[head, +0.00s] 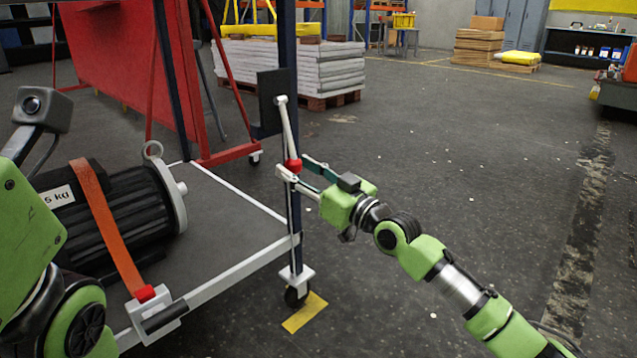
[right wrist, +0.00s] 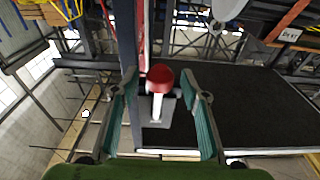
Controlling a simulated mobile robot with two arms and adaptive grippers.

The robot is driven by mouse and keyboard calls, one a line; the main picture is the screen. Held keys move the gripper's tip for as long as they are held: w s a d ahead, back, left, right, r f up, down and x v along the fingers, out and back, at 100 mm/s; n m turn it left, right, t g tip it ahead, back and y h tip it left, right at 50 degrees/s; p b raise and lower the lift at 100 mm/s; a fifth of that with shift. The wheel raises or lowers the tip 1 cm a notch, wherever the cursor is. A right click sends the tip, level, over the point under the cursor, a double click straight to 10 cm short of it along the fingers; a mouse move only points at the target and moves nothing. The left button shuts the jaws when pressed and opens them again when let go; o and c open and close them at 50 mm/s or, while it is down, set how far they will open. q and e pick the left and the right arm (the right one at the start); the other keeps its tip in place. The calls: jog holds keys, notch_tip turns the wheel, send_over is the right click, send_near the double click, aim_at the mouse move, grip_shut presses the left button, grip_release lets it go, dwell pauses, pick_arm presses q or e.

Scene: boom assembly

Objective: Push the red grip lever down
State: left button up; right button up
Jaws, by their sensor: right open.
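The grip lever is a white bar (head: 287,128) with a red grip (head: 293,165) at its lower end in the head view. Its upper end meets a black plate (head: 268,98) on a dark blue post (head: 293,205). My right gripper (head: 297,169) is open, its fingers at the red grip. In the right wrist view, the red grip (right wrist: 159,77) shows between the two spread teal fingers (right wrist: 160,88), with gaps on both sides. The white shaft runs behind it. Whether a finger touches the grip cannot be told. Parts of my left arm show at the left; its gripper is out of view.
The post belongs to a wheeled cart with a dark deck (head: 215,215), carrying a black motor (head: 125,215) held by an orange strap (head: 105,220). A caster (head: 295,294) stands on a yellow floor mark (head: 306,313). A red panel (head: 125,60) stands behind. The floor at right is clear.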

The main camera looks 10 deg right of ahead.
jog(key=v, duration=1)
jog(key=shift+s+d, duration=0.1)
